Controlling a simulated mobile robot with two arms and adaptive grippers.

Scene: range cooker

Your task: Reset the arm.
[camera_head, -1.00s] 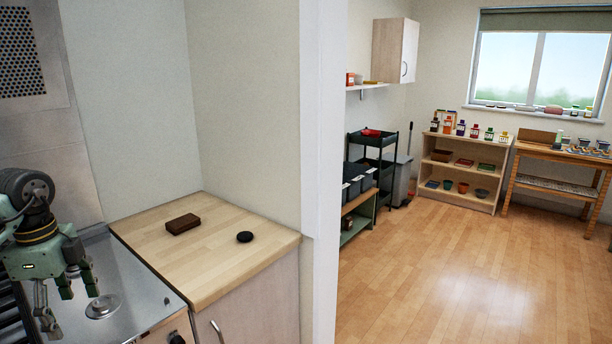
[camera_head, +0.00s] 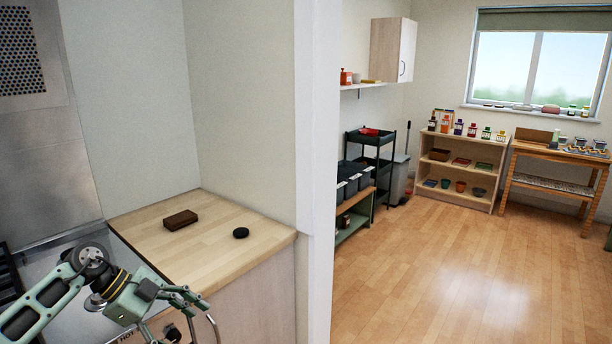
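My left gripper (camera_head: 178,314) comes in from the lower left on its green arm. It hangs over the front edge of the range cooker (camera_head: 42,262), near the front of the wooden worktop (camera_head: 215,263). Its fingers point to the right and stand apart, with nothing seen between them. The arm covers part of the steel cooker top and a round metal piece on it. My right gripper is not in view.
A brown block (camera_head: 180,220) and a black round object (camera_head: 241,232) lie on the worktop. A white wall edge (camera_head: 318,170) stands right of it. Beyond are a black trolley (camera_head: 372,165), a wooden shelf (camera_head: 462,172) and a workbench (camera_head: 556,158). The wooden floor (camera_head: 450,270) is clear.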

